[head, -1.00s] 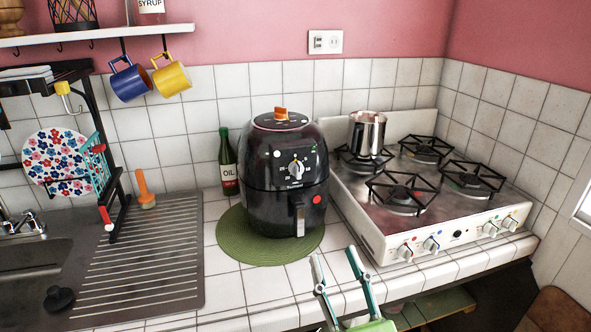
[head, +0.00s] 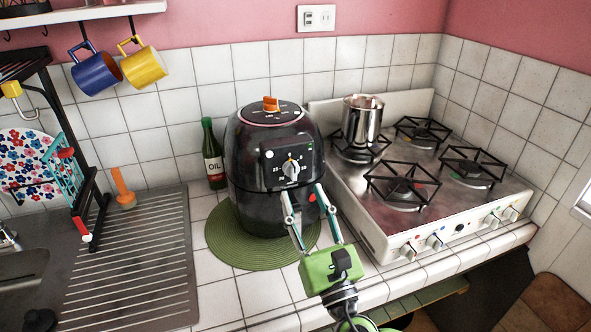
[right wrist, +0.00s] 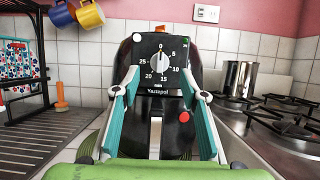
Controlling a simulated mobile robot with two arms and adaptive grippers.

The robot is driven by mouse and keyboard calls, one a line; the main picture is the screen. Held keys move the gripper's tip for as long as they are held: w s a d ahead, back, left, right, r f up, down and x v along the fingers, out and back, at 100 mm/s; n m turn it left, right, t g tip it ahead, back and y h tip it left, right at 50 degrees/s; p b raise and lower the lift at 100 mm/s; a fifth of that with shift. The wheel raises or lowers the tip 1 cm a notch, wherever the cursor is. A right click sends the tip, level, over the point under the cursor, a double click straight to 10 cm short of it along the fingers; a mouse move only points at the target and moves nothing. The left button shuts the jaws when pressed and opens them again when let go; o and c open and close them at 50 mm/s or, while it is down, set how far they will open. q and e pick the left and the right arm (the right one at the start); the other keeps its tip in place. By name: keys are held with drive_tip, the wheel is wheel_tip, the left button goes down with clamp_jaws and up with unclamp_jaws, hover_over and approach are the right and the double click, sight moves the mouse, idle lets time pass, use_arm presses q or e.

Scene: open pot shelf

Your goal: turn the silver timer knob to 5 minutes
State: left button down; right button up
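The silver timer knob (head: 290,169) is on the upper front panel of the black air fryer (head: 255,196). In the right wrist view the knob (right wrist: 159,62) stands with its grip bar roughly upright, in line with the 0 mark; the 5 mark is to its upper right. My right gripper (head: 302,191) is open and empty in front of the fryer. In the right wrist view its fingertips (right wrist: 160,76) are spread to either side of the knob, apparently short of it. Contact cannot be seen. My left gripper is not in view.
The fryer stands on a green round mat (head: 219,248). An oil bottle (head: 213,156) stands to its left, and a stove (head: 385,243) with a metal pot (head: 361,121) to its right. Blue (head: 95,72) and yellow (head: 144,66) mugs hang under the shelf.

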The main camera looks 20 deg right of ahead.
sight(295, 177)
drive_tip(key=p+x, duration=0.1)
drive_tip(key=x, duration=0.4)
drive_tip(key=shift+r, duration=0.1)
drive_tip(key=shift+w, duration=0.35)
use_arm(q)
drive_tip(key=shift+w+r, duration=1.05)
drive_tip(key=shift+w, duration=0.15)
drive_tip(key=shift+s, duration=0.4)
use_arm(e)
drive_tip(key=c, duration=1.1)
